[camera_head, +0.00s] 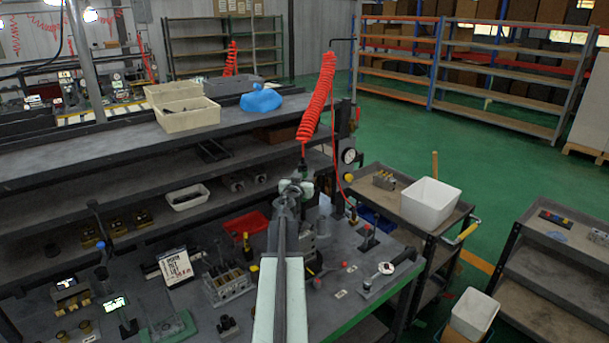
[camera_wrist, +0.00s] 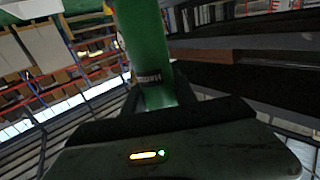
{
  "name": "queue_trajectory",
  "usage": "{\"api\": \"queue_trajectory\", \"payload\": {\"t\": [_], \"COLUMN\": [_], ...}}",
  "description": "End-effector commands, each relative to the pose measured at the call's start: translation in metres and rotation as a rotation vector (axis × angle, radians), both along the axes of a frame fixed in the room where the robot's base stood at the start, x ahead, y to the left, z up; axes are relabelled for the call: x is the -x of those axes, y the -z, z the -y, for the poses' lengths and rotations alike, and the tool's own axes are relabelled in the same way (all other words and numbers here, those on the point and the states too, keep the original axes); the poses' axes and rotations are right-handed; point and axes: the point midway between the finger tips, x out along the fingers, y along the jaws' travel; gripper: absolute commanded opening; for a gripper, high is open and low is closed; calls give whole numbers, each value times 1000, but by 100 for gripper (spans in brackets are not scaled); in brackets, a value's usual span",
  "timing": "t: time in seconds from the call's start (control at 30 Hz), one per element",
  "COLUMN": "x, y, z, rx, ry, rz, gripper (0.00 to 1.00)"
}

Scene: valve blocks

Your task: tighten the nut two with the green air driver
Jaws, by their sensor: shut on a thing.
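The green air driver (camera_wrist: 143,45) fills the upper middle of the wrist view. My gripper (camera_head: 294,190) is at the end of my raised arm, above the workbench, shut on the driver. In the head view my arm and gripper hide most of the driver. A red coiled hose (camera_head: 317,95) hangs down to it. A valve block (camera_head: 227,282) with several upright posts stands on the bench, left of my arm and below my gripper. I cannot tell which nut is number two.
The workbench (camera_head: 330,318) also carries a printed sign (camera_head: 177,267), a red tray (camera_head: 246,225) and a dial tool (camera_head: 386,268). Shelves rise behind it. A cart with a white bin (camera_head: 430,203) stands to the right. Green floor is free beyond the cart.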

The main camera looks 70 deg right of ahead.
Motion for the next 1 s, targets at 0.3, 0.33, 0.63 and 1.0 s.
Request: {"api": "queue_trajectory", "payload": {"t": [0.3,0.33,0.63,1.0], "x": [0,0,0,0], "y": [8,8,8,11], "z": [0,0,0,0], "rx": [0,0,0,0], "ry": [0,0,0,0], "rz": [-1,-1,-1,-1], "gripper": [0,0,0,0]}}
